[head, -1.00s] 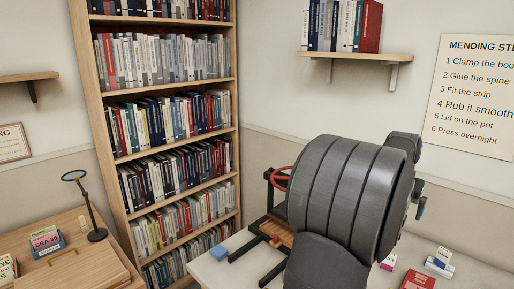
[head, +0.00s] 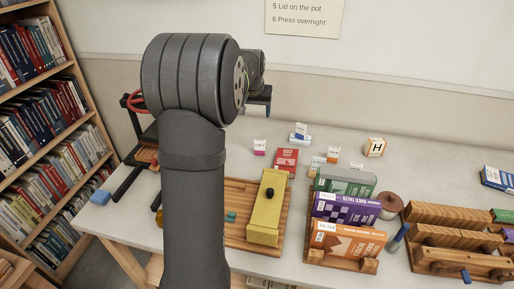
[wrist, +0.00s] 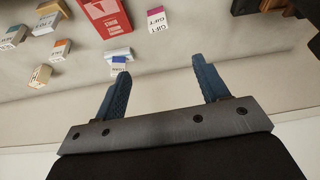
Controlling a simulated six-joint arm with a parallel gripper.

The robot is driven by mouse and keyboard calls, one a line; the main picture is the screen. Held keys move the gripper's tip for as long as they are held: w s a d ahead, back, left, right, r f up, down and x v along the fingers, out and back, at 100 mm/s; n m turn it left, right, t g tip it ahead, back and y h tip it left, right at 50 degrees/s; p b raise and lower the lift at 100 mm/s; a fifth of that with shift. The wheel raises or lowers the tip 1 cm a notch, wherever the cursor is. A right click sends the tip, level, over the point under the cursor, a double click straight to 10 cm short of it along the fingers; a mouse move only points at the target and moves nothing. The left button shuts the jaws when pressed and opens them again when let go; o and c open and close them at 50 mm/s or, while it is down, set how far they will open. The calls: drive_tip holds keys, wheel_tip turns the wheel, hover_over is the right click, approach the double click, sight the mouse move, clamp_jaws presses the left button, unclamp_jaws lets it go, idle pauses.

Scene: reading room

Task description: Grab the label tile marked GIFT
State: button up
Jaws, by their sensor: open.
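The GIFT tile (wrist: 157,19) is a small white block with a pink side. It stands on the pale worktop, upper middle in the wrist view, with its lettering readable. In the head view a white and pink tile (head: 260,147) stands left of the red book, its lettering too small to read. My gripper (wrist: 163,68) is open, its two blue fingers apart with nothing between them. The GIFT tile is beyond the fingertips, clear of both. In the head view my arm hides most of the gripper.
A blue-marked tile on a white block (wrist: 118,56) is close to the left finger. Several other tiles (wrist: 45,75) are at left. Book racks (head: 345,265) and a yellow clamp block (head: 265,210) stand nearer in the head view.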

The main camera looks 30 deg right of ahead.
sight(260, 143)
drive_tip(key=shift+n, duration=0.3)
drive_tip(key=x, duration=1.9)
drive_tip(key=shift+s+d+f, duration=0.1)
drive_tip(key=shift+s+d, duration=0.05)
drive_tip(key=shift+s, duration=0.05)
drive_tip(key=shift+x, duration=2.65)
drive_tip(key=shift+s+f, duration=0.1)
drive_tip(key=shift+s, duration=0.05)
drive_tip(key=c, duration=1.1)
